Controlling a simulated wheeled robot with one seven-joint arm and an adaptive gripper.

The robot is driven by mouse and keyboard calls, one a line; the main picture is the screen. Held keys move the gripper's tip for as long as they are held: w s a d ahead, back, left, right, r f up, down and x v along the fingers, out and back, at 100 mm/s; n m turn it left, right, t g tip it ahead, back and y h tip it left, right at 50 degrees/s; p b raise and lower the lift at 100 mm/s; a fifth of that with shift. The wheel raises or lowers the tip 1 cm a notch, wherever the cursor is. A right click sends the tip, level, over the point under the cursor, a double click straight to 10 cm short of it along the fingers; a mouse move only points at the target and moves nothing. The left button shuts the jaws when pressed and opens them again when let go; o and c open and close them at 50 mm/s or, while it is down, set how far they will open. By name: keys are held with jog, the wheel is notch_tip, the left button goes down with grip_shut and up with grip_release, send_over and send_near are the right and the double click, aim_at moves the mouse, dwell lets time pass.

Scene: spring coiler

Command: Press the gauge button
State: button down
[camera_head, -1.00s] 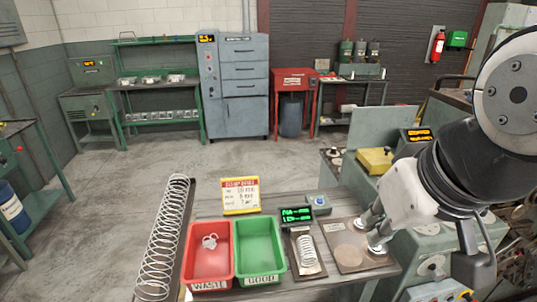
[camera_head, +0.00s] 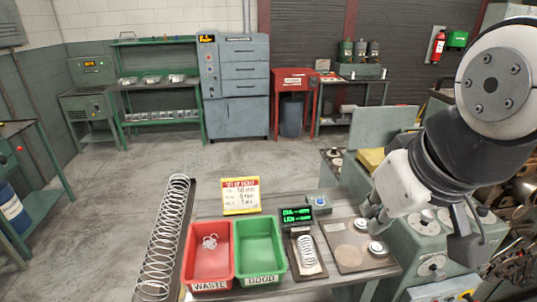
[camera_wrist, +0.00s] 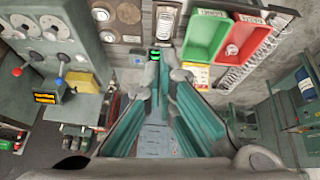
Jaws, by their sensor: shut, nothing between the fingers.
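The gauge (camera_head: 296,214) is a small dark box with a green lit readout on the workbench, behind a spring on a small plate. A grey box with a blue button (camera_head: 320,200) stands just right of the gauge. In the wrist view the green readout (camera_wrist: 154,55) shows just beyond my fingers; a small grey box (camera_wrist: 137,60) beside it appears to be the button box. My gripper (camera_head: 372,214) is shut and empty, to the right of the button and apart from it. Its teal fingers (camera_wrist: 165,82) fill the wrist view's middle.
A red waste bin (camera_head: 208,262) and green good bin (camera_head: 259,254) stand left of the spring plate (camera_head: 306,254). A brown plate with metal discs (camera_head: 352,256) lies near my gripper. A sign (camera_head: 241,195) stands behind the bins. A green machine (camera_head: 430,245) is at right.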

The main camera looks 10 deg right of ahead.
jog(key=w+d+f+n+h, duration=0.1)
jog(key=w+d+n, duration=0.1)
jog(key=w+n, duration=0.35)
jog(key=w+d+n+h, duration=0.1)
jog(key=w+d+n, duration=0.1)
jog(key=w, duration=0.6)
jog(key=n+t+y+b, duration=0.2)
jog(key=n+t+y, duration=0.1)
jog(key=n, duration=1.7)
send_over(322, 201)
notch_tip(322, 201, down, 22)
jog(key=shift+w+d+r, duration=0.1)
notch_tip(322, 201, down, 7)
jog(key=b, duration=0.5)
jog(key=shift+w+b, duration=0.1)
jog(key=shift+b, duration=0.25)
jog(key=shift+f+b, duration=0.5)
jog(key=shift+f, duration=0.45)
